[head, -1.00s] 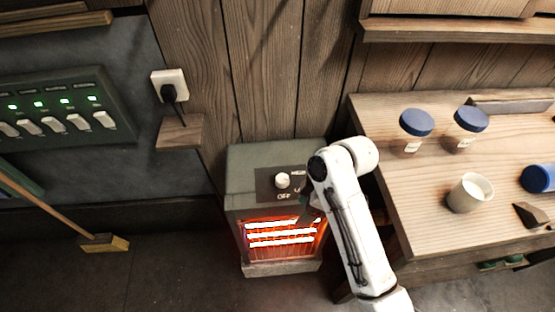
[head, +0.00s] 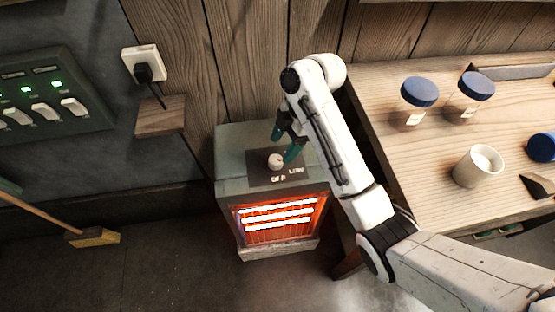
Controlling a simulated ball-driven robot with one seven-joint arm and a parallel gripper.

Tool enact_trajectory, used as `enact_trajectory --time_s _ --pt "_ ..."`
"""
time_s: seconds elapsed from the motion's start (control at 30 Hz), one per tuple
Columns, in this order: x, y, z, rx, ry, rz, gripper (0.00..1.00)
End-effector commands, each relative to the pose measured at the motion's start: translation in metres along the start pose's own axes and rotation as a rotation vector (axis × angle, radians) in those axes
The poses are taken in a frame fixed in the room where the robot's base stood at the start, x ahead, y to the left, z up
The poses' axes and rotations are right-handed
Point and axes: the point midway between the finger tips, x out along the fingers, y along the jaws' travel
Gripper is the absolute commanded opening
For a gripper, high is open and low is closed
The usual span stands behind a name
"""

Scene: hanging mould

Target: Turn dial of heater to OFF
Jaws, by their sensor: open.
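The grey-green heater (head: 230,178) stands on the floor against the plank wall, its bars glowing orange-red at the front. Its small pale dial (head: 274,161) sits on a dark plate on the top, with an "OFF" mark in front of it and another label to the right, partly readable. My gripper (head: 284,147) is open, with dark green fingers at the dial, one behind it and one at its right. I cannot tell whether they touch it. The way the dial points is too small to tell.
A wooden workbench (head: 421,155) with blue-lidded jars (head: 415,104) and a white cup (head: 478,167) stands right of my arm. A plugged socket (head: 143,62), small shelf (head: 161,115) and switch panel (head: 50,100) are left.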

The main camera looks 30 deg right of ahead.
Motion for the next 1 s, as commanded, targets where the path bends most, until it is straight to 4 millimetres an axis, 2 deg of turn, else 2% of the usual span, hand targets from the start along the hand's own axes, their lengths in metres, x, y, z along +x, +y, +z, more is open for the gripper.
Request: enact_trajectory --time_s 0.03,0.1,0.3,0.7,1.0 --pt "0.016 -0.001 0.001 -0.001 0.001 -0.004 0.67" --pt "0.026 -0.001 0.001 0.000 0.001 -0.005 0.67" --pt "0.042 -0.001 0.000 0.001 0.000 -0.002 0.67" --pt "0.048 -0.001 0.000 0.001 0.000 -0.001 0.66" --pt "0.048 -0.001 0.000 0.001 0.000 -0.001 0.37"
